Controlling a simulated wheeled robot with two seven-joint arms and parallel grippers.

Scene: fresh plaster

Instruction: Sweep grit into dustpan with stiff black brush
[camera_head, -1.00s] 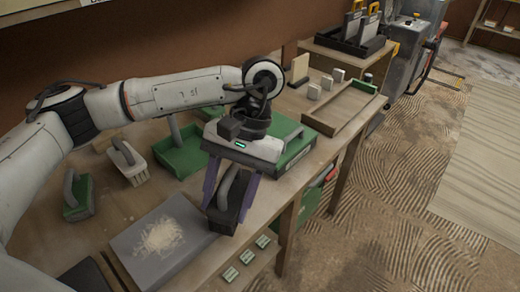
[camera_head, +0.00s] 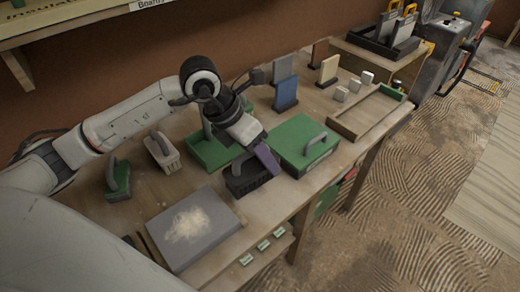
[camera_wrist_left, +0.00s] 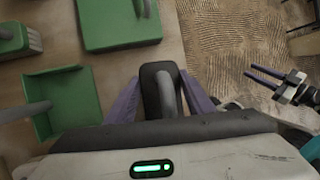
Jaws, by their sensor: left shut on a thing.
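My left gripper (camera_head: 262,165) is shut on the handle of the black brush (camera_head: 240,183); both also show in the left wrist view, the brush (camera_wrist_left: 158,75) between the purple fingers. The brush is upright, between the dustpan and a green handled box; I cannot tell whether it touches the table. The green dustpan (camera_head: 203,155) lies behind it, partly hidden by my arm, and shows at left in the wrist view (camera_wrist_left: 62,92). Pale grit (camera_head: 188,223) lies heaped on a grey slab (camera_head: 180,257). My right gripper (camera_wrist_left: 249,75) shows only in the wrist view, open and empty.
The green handled box (camera_head: 304,150) stands close right of the black brush. A white brush (camera_head: 162,153) and a green brush (camera_head: 118,182) stand at left. Upright blue blocks (camera_head: 286,92) stand behind. Small green-labelled pieces (camera_head: 262,246) lie along the front. A wooden tray (camera_head: 365,118) lies at right.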

